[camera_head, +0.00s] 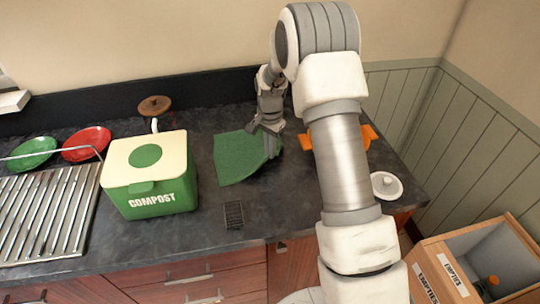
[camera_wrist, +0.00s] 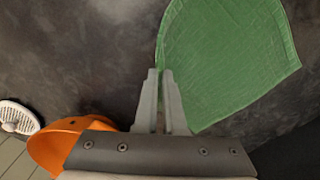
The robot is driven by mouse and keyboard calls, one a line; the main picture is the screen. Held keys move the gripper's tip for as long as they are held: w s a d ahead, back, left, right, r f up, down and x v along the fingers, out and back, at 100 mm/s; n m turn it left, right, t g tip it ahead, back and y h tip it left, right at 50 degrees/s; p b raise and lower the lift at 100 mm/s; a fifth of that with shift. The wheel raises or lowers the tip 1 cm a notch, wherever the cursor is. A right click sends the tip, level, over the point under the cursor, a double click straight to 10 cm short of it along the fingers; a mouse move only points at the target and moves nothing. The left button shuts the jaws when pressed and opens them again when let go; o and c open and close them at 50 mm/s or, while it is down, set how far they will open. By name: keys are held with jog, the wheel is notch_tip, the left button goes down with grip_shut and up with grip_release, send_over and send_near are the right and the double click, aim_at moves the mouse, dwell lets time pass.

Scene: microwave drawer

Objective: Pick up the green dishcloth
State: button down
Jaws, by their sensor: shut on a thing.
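The green dishcloth (camera_head: 236,158) lies on the dark countertop, to the right of the compost bin in the head view. It also shows in the wrist view (camera_wrist: 225,60), spread out with one edge at my fingertips. My gripper (camera_head: 268,140) is at the cloth's right edge, pointing down. In the wrist view the fingers of my gripper (camera_wrist: 159,98) are close together, with the edge of the cloth between them. Most of the cloth appears to rest on the counter. In the head view my arm stands in front of part of the counter to the right.
A green compost bin (camera_head: 150,178) with a cream lid stands left of the cloth. An orange object (camera_head: 369,135) is close behind my arm. A white lid-like item (camera_head: 386,185) sits at the counter's right. A small dark grate (camera_head: 233,214) lies near the front edge.

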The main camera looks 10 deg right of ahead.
notch_tip(320, 180, up, 8)
jog(key=p, duration=0.3)
jog(key=shift+f, duration=0.2)
jog(key=shift+r, duration=0.1)
notch_tip(320, 180, up, 18)
jog(key=p, duration=0.6)
jog(key=shift+p, duration=0.3)
